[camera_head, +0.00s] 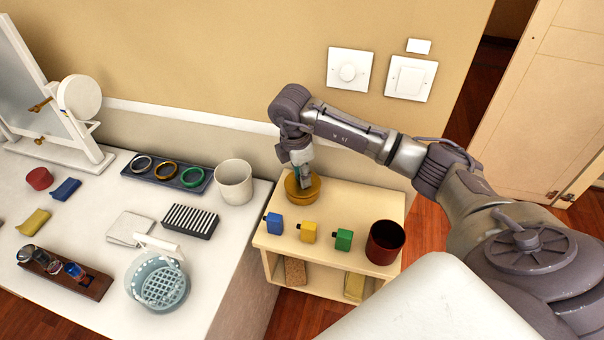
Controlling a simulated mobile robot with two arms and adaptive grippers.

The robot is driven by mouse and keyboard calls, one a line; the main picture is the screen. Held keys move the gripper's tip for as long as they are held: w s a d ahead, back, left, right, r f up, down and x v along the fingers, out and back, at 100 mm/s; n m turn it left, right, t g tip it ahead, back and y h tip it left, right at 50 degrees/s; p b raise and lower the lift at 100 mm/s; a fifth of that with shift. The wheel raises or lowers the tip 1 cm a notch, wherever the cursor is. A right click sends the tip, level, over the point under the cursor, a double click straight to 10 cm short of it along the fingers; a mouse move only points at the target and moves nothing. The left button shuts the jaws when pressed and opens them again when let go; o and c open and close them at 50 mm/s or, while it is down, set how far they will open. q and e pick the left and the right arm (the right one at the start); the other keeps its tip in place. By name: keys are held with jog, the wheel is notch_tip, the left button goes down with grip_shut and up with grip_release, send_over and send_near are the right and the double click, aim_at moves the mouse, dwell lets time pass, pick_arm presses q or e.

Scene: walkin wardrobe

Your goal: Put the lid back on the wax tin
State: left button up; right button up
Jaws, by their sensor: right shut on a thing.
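The wax tin (301,198) is a round, gold-yellow tin at the back left of the small cream shelf unit (357,204). My right gripper (303,184) points down over the tin and is shut on the lid, at the tin's top. The fingers hide part of the lid. I cannot tell from this view whether the lid sits flat on the rim or is held just above it. My left gripper is not in view.
A white cup (234,181) and ring tray (167,172) are on the white counter. The wall is close behind.

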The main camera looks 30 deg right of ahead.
dwell(0.3)
jog(key=o, duration=1.5)
jog(key=shift+r, duration=0.1)
jog(key=shift+r+p, duration=2.7)
jog(key=shift+r, duration=0.75)
jog(key=shift+f, duration=0.1)
grip_shut()
